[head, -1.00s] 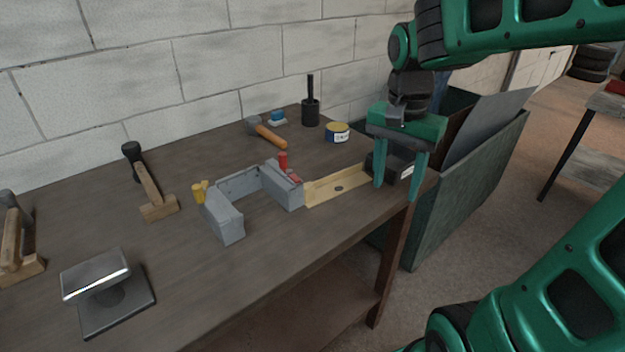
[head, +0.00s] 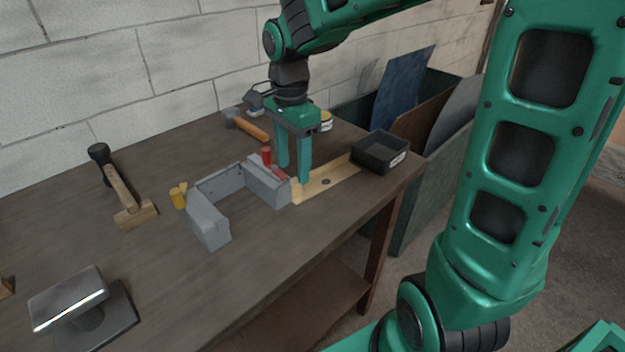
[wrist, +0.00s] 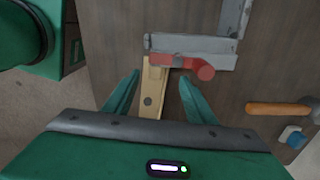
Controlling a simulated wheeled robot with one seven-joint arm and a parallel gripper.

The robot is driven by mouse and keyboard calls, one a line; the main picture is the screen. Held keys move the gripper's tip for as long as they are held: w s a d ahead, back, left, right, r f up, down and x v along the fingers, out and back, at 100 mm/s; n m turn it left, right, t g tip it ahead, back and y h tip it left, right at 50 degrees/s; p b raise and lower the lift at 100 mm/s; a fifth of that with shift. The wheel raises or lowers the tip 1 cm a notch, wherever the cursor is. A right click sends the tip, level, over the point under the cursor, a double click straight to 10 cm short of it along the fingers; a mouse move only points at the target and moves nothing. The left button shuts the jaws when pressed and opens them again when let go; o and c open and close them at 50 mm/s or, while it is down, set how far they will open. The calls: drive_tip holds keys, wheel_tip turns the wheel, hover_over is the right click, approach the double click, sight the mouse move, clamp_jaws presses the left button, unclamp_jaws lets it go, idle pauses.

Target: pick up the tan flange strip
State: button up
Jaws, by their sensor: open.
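The tan flange strip (head: 334,178) lies flat on the bench, with a dark hole in it. Its left end meets the grey frame (head: 208,217), by the block with the red clamp (head: 267,157). Its right end reaches the black tray. My gripper (head: 293,176) is open, pointing down over the left part of the strip near the red clamp. In the wrist view, the strip (wrist: 153,92) runs between the two spread fingers (wrist: 158,85), with the red clamp (wrist: 184,65) just beyond. I cannot tell how high the fingertips are above the strip.
A black tray (head: 379,152) stands at the bench's right end. A mallet (head: 125,190) and a metal block on a stand (head: 75,305) are at left. The front middle of the bench (head: 270,250) is clear.

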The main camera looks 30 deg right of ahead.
sight(294, 180)
drive_tip(key=shift+f, duration=2.65)
drive_tip(key=shift+c, duration=0.4)
clamp_jaws()
